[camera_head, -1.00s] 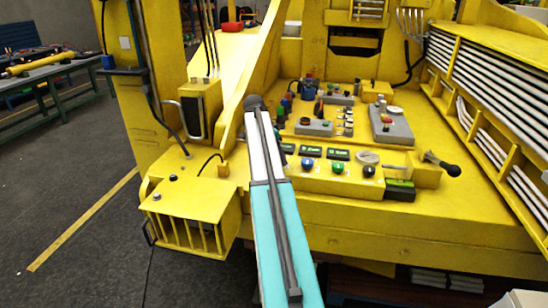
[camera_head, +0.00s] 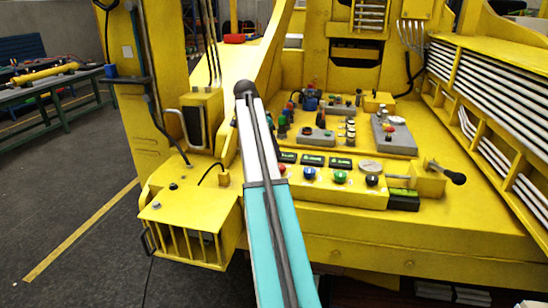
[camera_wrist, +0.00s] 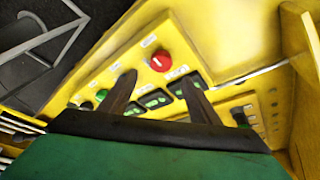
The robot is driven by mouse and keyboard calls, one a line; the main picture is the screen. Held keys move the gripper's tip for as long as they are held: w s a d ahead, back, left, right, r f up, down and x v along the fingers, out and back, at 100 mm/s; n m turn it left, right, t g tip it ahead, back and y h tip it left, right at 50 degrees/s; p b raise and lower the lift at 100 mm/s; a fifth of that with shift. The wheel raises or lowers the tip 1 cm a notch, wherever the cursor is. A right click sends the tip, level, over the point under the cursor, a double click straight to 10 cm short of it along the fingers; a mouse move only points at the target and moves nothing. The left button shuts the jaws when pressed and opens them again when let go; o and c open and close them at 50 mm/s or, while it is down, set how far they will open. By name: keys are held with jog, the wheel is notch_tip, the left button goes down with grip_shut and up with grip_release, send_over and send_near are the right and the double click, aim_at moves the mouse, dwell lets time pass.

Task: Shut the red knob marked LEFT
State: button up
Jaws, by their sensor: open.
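The red knob (camera_wrist: 161,61) is round and sits on the sloped face of the yellow control panel (camera_wrist: 222,55). Small white labels lie near it, but I cannot read them. In the head view the red knob (camera_head: 281,169) shows just right of my arm, at the left end of the knob row. My gripper (camera_wrist: 160,80) is open, its two dark fingers apart and pointing toward the panel. The red knob appears beyond and between the fingertips; I see no contact. The gripper is hidden in the head view.
Beside the red knob are a blue knob (camera_head: 309,173), a green knob (camera_head: 340,177) and a black knob (camera_head: 372,181). Dark displays (camera_head: 312,160) lie behind them. A lever with a black ball (camera_head: 457,178) sticks out at the right. A yellow wall (camera_wrist: 305,60) rises at the wrist view's right.

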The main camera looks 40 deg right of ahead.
jog(key=b+v, duration=0.1)
jog(key=v, duration=0.4)
jog(key=shift+f, duration=0.1)
dwell(0.5)
